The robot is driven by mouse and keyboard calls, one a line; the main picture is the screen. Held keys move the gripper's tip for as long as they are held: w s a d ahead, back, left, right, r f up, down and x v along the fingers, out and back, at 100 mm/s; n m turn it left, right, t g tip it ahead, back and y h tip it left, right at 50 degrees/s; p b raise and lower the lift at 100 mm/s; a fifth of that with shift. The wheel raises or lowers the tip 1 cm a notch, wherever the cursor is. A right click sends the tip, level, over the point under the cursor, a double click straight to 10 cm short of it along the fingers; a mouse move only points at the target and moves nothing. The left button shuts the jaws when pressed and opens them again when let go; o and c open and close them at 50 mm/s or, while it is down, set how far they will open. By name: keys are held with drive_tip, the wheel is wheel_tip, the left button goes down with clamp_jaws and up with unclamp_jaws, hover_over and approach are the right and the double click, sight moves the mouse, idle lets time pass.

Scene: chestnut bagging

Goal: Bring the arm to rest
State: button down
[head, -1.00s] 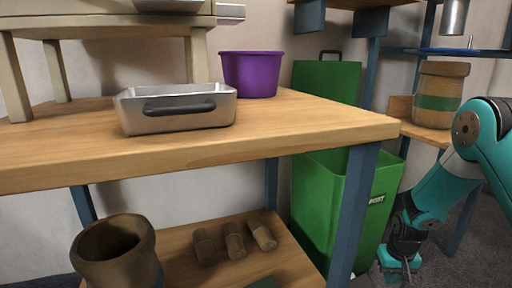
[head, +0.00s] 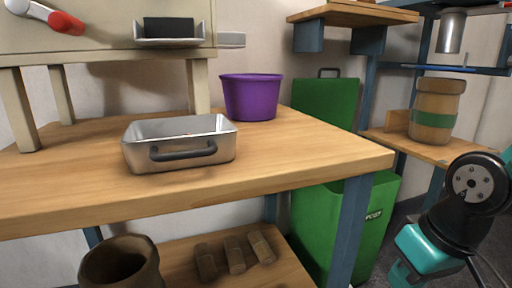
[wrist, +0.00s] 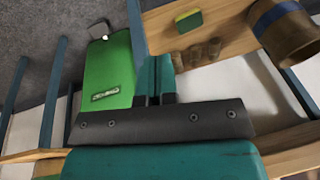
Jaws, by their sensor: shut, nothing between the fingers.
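My arm shows at the lower right of the head view, to the right of the workbench; its gripper end is cut off by the frame there. In the wrist view my gripper (wrist: 154,82) is shut, with its two teal fingers together and nothing between them. Behind the fingers are the green bin (wrist: 108,70) and the floor. The gripper appears apart from the bench and the shelf.
The wooden workbench (head: 290,170) holds a metal pan (head: 180,165) and a purple bucket (head: 252,97). A green bin (head: 335,215) stands beside it. A brown pot (head: 122,262) and several small brown cylinders (head: 235,255) are on the lower shelf. A banded jar (head: 436,110) stands at right.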

drive_tip(key=s+a+r+n+g+y+p, duration=0.1)
drive_tip(key=s+a+r+p, duration=0.15)
drive_tip(key=r, duration=0.25)
drive_tip(key=s+a+r+n+p, duration=0.2)
drive_tip(key=s+r+p, duration=0.1)
drive_tip(key=r, duration=0.2)
drive_tip(key=s+a+r+n+g+y+p, duration=0.1)
drive_tip(key=s+a+r+p, duration=0.15)
drive_tip(key=r, duration=0.25)
wheel_tip(320, 180, up, 34)
drive_tip(key=p, duration=3.4)
drive_tip(key=shift+w+d+p, duration=0.25)
drive_tip(key=shift+w+p, duration=0.05)
drive_tip(key=shift+w, duration=0.15)
